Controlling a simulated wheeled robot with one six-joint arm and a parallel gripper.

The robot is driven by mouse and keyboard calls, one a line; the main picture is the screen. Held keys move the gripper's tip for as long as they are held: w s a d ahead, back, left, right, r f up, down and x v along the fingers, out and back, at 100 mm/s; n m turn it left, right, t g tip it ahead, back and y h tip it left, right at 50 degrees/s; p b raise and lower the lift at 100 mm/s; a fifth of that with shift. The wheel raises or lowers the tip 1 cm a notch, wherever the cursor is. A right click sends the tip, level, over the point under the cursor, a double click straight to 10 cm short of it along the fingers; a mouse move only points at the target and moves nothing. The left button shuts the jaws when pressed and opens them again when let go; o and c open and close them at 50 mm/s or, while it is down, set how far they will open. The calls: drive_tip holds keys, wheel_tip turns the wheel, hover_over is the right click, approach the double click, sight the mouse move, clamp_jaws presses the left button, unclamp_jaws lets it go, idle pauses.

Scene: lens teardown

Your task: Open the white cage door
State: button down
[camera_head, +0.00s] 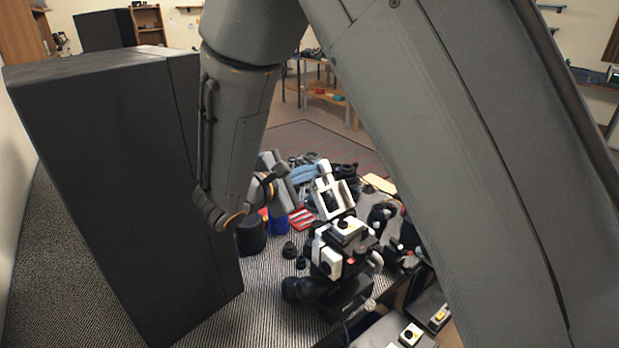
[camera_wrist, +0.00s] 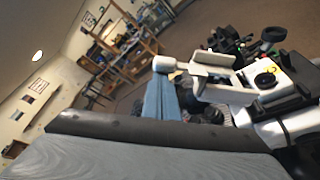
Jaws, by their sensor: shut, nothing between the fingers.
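The white cage door (camera_head: 334,199) is an open-framed white piece, tilted up on the black and white machine (camera_head: 340,262) in the head view. A white knob (camera_head: 323,165) stands at its top. In the wrist view the white door (camera_wrist: 222,95) is right of centre and its knob (camera_wrist: 163,63) points left. My gripper (camera_head: 284,188) is shut and empty, just left of the door in the head view; I see no clear contact. In the wrist view, I cannot tell whether the blue-grey strip below the knob is a finger.
A tall dark cabinet (camera_head: 110,170) stands at the left. Black cylindrical parts (camera_head: 250,236), a red item (camera_head: 301,219) and a blue cloth lie around the machine. Small boxes with yellow tops (camera_head: 439,316) are at the front right. My arm hides much of the right side.

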sight(323, 167)
drive_tip(key=shift+s+d+r+m+t+b, duration=0.3)
drive_tip(key=shift+s+d+r+m+b, duration=0.3)
drive_tip(key=shift+b, duration=0.85)
drive_tip(key=shift+s+d+r+m+t+b, duration=0.15)
drive_tip(key=shift+s+r+m+t+b, duration=0.25)
drive_tip(key=shift+m+b, duration=0.7)
drive_tip(key=shift+s+d+r+b, duration=0.25)
drive_tip(key=shift+s+b, duration=0.15)
drive_tip(key=shift+b, duration=0.55)
